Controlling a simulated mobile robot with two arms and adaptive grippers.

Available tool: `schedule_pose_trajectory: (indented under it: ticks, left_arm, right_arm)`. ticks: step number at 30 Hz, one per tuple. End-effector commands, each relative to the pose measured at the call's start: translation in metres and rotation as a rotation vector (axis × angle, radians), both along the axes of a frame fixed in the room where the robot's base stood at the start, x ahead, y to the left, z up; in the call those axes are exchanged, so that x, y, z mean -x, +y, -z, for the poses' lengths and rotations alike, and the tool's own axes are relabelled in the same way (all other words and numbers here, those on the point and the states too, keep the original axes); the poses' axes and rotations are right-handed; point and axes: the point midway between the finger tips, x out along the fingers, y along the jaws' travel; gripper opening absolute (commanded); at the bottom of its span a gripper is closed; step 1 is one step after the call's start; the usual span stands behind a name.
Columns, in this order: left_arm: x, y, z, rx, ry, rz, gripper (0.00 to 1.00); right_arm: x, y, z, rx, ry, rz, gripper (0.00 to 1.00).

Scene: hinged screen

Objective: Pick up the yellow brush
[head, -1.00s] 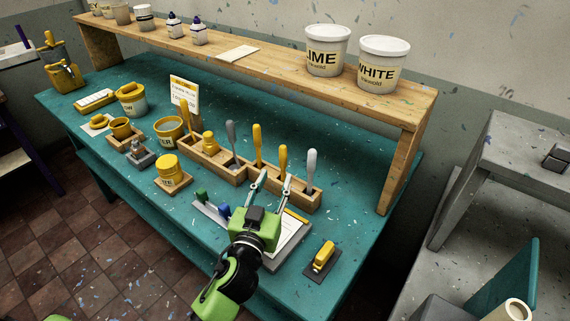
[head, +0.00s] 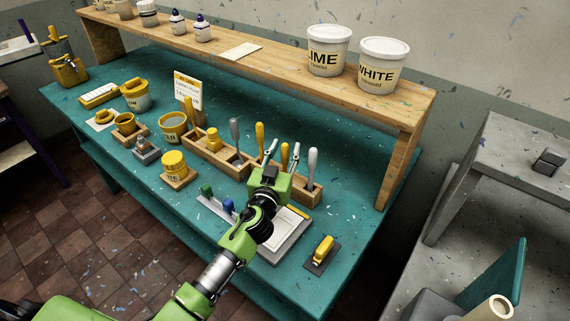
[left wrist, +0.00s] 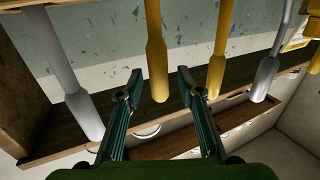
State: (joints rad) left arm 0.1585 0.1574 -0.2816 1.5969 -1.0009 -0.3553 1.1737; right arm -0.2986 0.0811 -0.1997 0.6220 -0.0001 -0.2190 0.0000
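Two yellow handles, one nearer the middle (head: 259,138) and one farther right (head: 284,158), stand upright in the wooden rack (head: 228,168). Their lower ends are hidden, so I cannot tell which is a brush. My left gripper (head: 283,150) is open at the right-hand yellow handle. In the left wrist view, that yellow handle (left wrist: 157,50) shows between the two open fingers (left wrist: 157,92), with no clear contact. The other yellow handle (left wrist: 218,50) is just to the right of the fingers. My right gripper is not in view.
Grey handles stand in the rack at left (head: 234,135) and right (head: 312,165). A clipboard (head: 287,235) and a yellow tool on a dark plate (head: 322,250) lie in front. A wooden shelf (head: 390,105) with white tubs spans behind. Yellow pots crowd the left.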

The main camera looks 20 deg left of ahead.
Motion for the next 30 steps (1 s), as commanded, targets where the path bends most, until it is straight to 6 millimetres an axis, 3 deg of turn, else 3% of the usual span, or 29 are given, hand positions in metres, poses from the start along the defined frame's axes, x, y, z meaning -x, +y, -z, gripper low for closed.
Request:
schedule_pose_trajectory:
  ticks: [8,12,23,30]
  left_arm:
    - [-0.002,0.000,0.000,0.000,0.000,0.001,0.34]
    - [-0.002,-0.001,0.000,0.000,0.000,0.001,0.00]
    - [-0.002,0.000,-0.002,0.001,-0.001,0.001,0.00]
    - [-0.002,-0.001,-0.033,0.001,-0.004,0.002,0.00]
  right_arm:
    - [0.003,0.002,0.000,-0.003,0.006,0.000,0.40]
    - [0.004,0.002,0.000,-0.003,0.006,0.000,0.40]
    - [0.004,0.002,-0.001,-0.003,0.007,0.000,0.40]
    - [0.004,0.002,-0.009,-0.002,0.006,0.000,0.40]
